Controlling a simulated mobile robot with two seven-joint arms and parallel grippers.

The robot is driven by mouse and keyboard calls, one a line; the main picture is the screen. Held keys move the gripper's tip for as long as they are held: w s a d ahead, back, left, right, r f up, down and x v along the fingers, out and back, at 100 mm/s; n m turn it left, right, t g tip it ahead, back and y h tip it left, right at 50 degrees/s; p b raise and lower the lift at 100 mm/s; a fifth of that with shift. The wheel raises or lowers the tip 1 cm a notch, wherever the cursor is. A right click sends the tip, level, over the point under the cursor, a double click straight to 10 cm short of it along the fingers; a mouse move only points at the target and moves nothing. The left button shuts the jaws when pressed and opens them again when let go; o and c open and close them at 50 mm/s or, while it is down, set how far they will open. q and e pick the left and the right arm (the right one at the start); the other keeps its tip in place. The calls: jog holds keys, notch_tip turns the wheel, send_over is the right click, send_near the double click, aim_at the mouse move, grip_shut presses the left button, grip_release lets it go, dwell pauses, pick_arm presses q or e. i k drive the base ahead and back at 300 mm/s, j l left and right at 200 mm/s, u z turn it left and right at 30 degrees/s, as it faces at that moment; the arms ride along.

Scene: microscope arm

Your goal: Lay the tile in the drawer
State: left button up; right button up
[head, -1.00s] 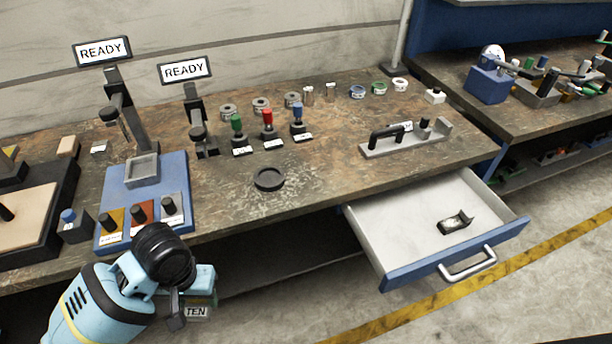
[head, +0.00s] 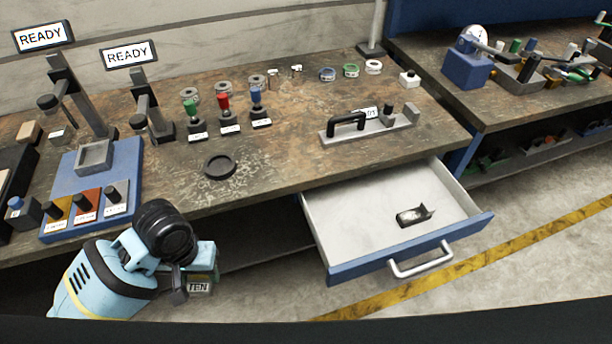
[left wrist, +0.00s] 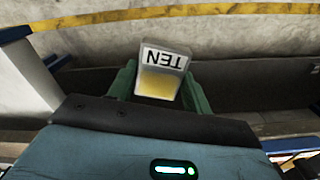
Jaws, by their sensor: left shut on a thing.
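The tile, with a white label reading TEN and a yellow face, shows in the left wrist view (left wrist: 161,75) between green fingers. In the head view the tile's label (head: 199,287) shows below my left gripper (head: 200,268). My left gripper is shut on the tile, in front of the bench and left of the drawer. The drawer (head: 350,257) is pulled open on the right, with a white inside, blue front and metal handle (head: 422,262). A small dark holder with a pale piece (head: 413,216) lies in the drawer. My right gripper is not in view.
The bench (head: 265,165) carries a blue base with a grey tray (head: 94,156), a dark round dish (head: 220,166), colored-handled stamps (head: 223,110) and a grey plate with a black handle (head: 368,126). The drawer floor around the holder is clear. A second bench stands at right.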

aim_at(349, 223)
jog(key=i+l, duration=0.1)
jog(key=l, duration=0.8)
jog(key=i+l, duration=0.15)
jog(key=l, duration=0.35)
